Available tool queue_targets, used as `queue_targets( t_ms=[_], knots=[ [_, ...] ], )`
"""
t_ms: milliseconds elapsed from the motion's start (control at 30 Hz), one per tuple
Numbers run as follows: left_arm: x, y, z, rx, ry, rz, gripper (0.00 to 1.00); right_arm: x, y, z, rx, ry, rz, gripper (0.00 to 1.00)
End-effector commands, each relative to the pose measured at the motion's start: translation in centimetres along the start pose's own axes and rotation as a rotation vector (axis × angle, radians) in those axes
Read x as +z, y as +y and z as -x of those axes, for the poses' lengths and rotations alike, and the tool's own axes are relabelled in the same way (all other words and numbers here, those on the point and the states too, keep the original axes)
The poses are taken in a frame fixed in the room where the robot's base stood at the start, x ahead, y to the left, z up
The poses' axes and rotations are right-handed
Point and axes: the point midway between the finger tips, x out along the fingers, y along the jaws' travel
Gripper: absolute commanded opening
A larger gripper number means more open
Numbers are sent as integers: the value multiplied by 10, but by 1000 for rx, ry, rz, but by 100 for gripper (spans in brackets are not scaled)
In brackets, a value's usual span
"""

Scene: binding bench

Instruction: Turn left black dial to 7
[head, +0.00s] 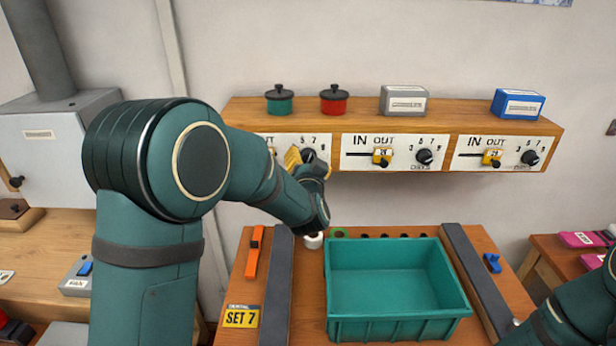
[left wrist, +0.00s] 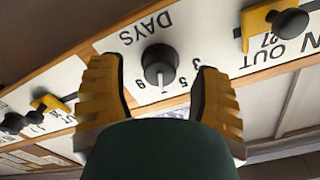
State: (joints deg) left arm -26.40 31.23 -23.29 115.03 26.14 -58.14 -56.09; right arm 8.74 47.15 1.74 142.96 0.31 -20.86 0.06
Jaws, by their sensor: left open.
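The left black dial (head: 309,156) sits on the left white panel of the wooden shelf unit, partly hidden by my gripper in the head view. In the left wrist view, turned upside down, the dial (left wrist: 160,64) has 3, 5, 7 and 9 printed around it and "DAYS" beside it. Its white pointer mark appears close to the 7. My left gripper (head: 303,163) is at this panel. Its yellow, dark-padded fingers (left wrist: 158,80) are open, one on each side of the dial, with gaps showing. My right gripper is out of view.
Two more panels have a middle dial (head: 424,156), a right dial (head: 529,157) and yellow sliders (head: 382,157). Pots and boxes stand on the shelf top (head: 360,112). Below are a teal bin (head: 400,325) and a yellow "SET 7" card (head: 241,317). My right arm shows at bottom right.

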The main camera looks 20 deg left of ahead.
Motion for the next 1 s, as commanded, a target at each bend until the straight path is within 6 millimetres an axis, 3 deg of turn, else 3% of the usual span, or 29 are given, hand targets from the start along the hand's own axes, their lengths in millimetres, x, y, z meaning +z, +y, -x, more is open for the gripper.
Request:
queue_targets(
  t_ms=[300,500,1000],
  knots=[
    [0,0,66,3,0,1,64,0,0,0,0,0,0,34],
    [0,1,93,3,0,0,64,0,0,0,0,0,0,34],
    [0,0,102,1,0,-1,64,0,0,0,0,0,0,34]
  ],
)
